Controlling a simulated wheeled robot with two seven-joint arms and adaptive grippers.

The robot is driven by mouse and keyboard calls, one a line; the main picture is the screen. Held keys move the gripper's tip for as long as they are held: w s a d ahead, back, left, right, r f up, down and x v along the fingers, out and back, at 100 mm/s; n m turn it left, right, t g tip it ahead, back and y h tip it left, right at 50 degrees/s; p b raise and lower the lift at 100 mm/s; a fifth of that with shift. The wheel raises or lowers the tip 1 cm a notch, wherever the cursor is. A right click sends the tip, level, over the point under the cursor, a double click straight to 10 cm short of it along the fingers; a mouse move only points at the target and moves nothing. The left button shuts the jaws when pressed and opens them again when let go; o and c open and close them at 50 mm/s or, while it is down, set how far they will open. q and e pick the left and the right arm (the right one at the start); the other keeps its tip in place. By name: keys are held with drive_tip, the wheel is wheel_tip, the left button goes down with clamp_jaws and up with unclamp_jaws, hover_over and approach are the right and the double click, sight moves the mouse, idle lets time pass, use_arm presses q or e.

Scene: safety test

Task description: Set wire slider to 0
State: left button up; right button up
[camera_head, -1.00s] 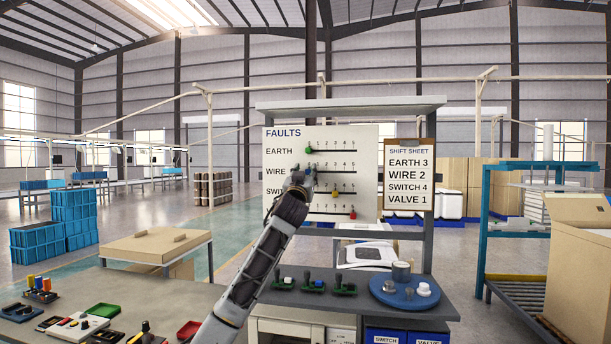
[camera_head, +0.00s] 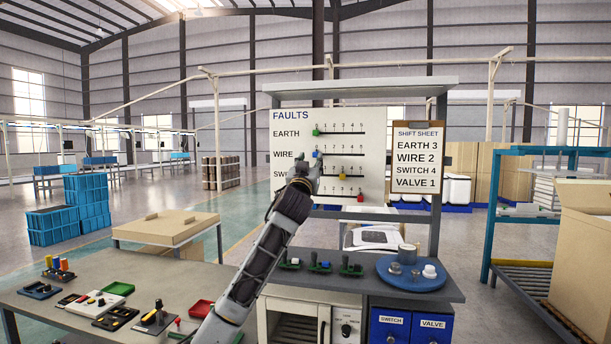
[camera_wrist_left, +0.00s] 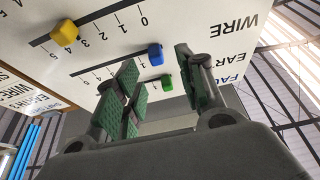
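The FAULTS board (camera_head: 290,190) carries several sliders on scales. The blue wire slider (camera_head: 317,154) sits at the left end of its track, at or near 0. It also shows in the left wrist view (camera_wrist_left: 155,54). The green earth slider (camera_head: 316,132) is at its left end too. The yellow slider (camera_head: 342,176) is mid-scale in the row below. My left gripper (camera_head: 308,168) is just below the wire slider. In the left wrist view its fingers (camera_wrist_left: 160,78) are apart and empty, with the blue slider between them; I cannot tell if they touch it. My right gripper is not in view.
A red slider (camera_head: 360,198) is on the lowest track. A shift sheet (camera_head: 417,135) reads WIRE 2. A bench below holds green-based parts (camera_head: 320,266) and a blue round tray (camera_head: 384,271). A table with small trays (camera_head: 201,308) is at left.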

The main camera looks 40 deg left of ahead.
use_arm(q)
drive_tip(key=v, duration=0.7)
idle(0.3)
drive_tip(key=shift+f, duration=0.1)
idle(0.6)
